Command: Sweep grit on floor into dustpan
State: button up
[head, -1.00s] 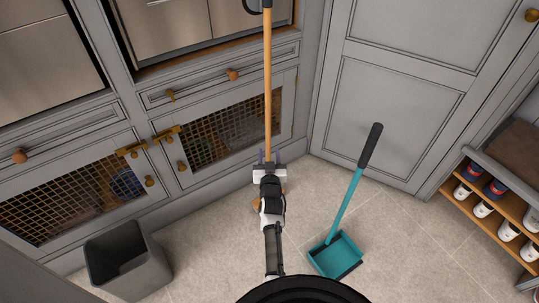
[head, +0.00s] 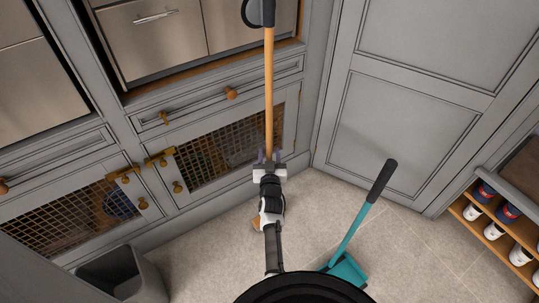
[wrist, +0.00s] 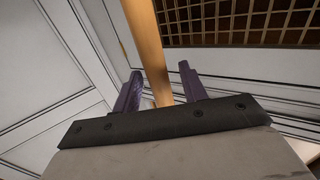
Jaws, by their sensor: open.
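A broom's wooden handle (head: 268,95) stands upright before the cabinets; a dark grey piece shows at its top. A brown bit (head: 257,224) beside my arm at floor level may be its lower end, mostly hidden. My gripper (head: 269,157) is open at the handle. In the wrist view the handle (wrist: 146,45) passes between the two purple fingers of my gripper (wrist: 159,88), with a gap visible on the right side. A teal dustpan (head: 350,271) lies on the floor at right, its black-gripped handle sloping up; my body partly hides its pan. I cannot make out grit on the floor.
A grey bin (head: 113,275) stands at lower left. Cabinets with mesh doors (head: 230,140) are close behind the handle. A tall grey door (head: 400,130) is at right, with a shoe rack (head: 495,235) beyond. Tiled floor (head: 400,240) is clear around the dustpan.

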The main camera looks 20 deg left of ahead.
grip_shut()
jog(key=shift+o, duration=0.4)
grip_release()
jog(key=shift+r, duration=0.1)
jog(key=shift+s, duration=0.1)
jog(key=shift+s, duration=0.1)
